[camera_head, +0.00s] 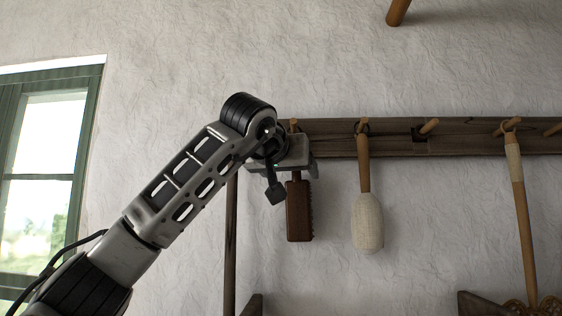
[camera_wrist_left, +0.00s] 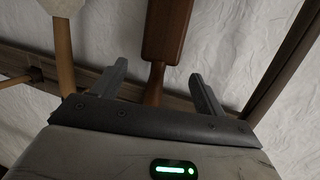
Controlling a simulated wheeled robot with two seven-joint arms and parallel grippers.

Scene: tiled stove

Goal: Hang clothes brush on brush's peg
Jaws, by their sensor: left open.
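The clothes brush (camera_head: 299,210) has a dark brown wooden body with bristles along its right side. It is upright in front of the wall, body down, below a peg (camera_head: 294,123) at the left part of the wooden rack. My left gripper (camera_head: 292,168) is at its upper end and hides the handle's top and any loop, so I cannot tell how it meets the peg. In the left wrist view the brush (camera_wrist_left: 167,28) shows its narrow handle between the two spread fingers of the left gripper (camera_wrist_left: 159,70), with gaps on both sides. My right gripper is out of view.
The peg rack (camera_head: 385,143) runs along the white wall. A pale bulbous tool (camera_head: 367,222) hangs just right of the brush, and a long-handled tool (camera_head: 520,200) farther right. A dark pole (camera_head: 230,245) stands left of the brush. A green-framed window (camera_head: 45,170) is at left.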

